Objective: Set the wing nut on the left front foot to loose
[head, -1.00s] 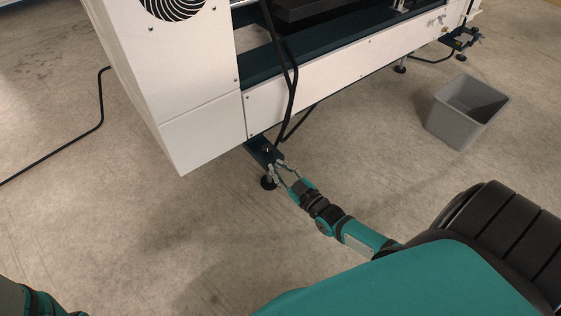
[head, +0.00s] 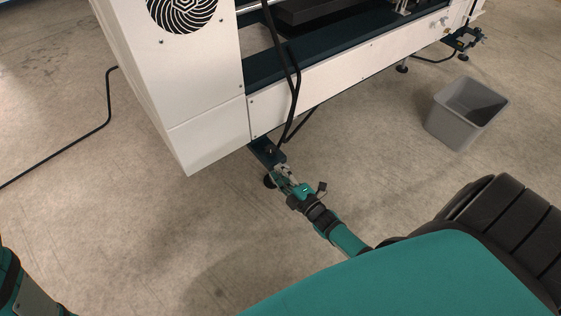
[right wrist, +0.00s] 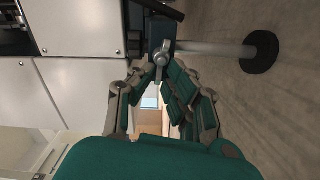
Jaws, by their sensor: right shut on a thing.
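The wing nut (right wrist: 161,58) is a small grey metal piece on the dark bracket (right wrist: 162,32) of the machine's foot. My right gripper (right wrist: 158,70) is shut on the wing nut, with its fingertips on either side of it. The foot's metal rod (right wrist: 215,49) runs to a round black pad (right wrist: 262,52) on the floor. In the head view my right gripper (head: 281,171) is at the bracket's end, beside the black foot pad (head: 269,181); the fingers largely hide the nut there. My left gripper is out of view; only part of its arm shows at lower left.
The white machine body (head: 200,120) stands just above and behind the foot. Black cables (head: 292,90) hang down close to the bracket. A grey bin (head: 462,112) stands on the floor at right. The floor in front of the foot is clear.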

